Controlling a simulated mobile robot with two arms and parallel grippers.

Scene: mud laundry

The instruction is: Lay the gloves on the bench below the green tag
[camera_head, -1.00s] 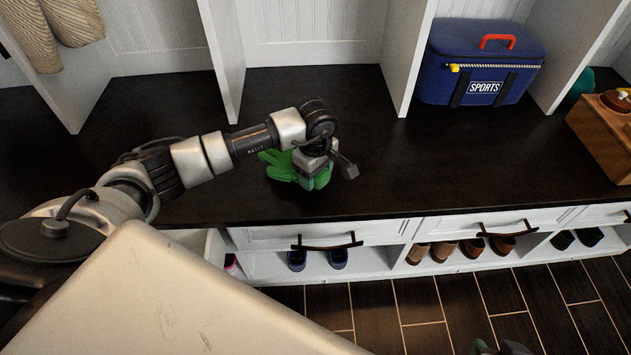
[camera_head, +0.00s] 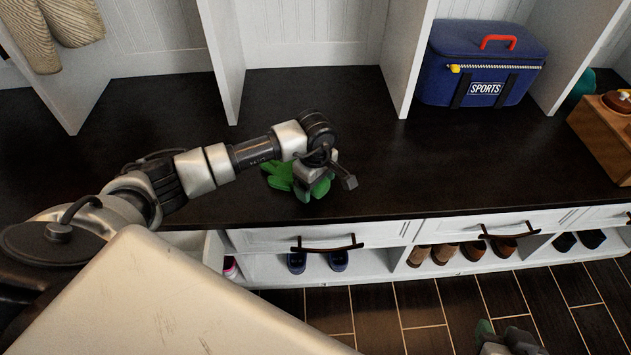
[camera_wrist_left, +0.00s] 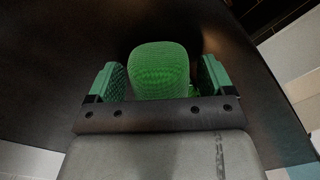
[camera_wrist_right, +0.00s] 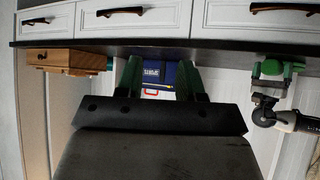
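The green gloves (camera_head: 277,174) lie on the dark bench top (camera_head: 440,165), partly hidden under my left gripper (camera_head: 312,190). In the left wrist view, a rounded green knit glove part (camera_wrist_left: 160,70) sits between the two fingers of my left gripper (camera_wrist_left: 158,80), with gaps visible on both sides. That gripper is open. My right gripper (camera_head: 505,340) is at the bottom edge of the head view, in front of the bench. In the right wrist view, its fingers (camera_wrist_right: 161,80) are apart with nothing held between them. I cannot see a green tag.
A blue sports bag (camera_head: 480,65) stands in a right cubby, and a wooden box (camera_head: 605,135) sits at the far right. White dividers (camera_head: 400,55) split the bench's back. Shoes (camera_head: 445,250) fill the shelf below the drawers. The middle bench top is clear.

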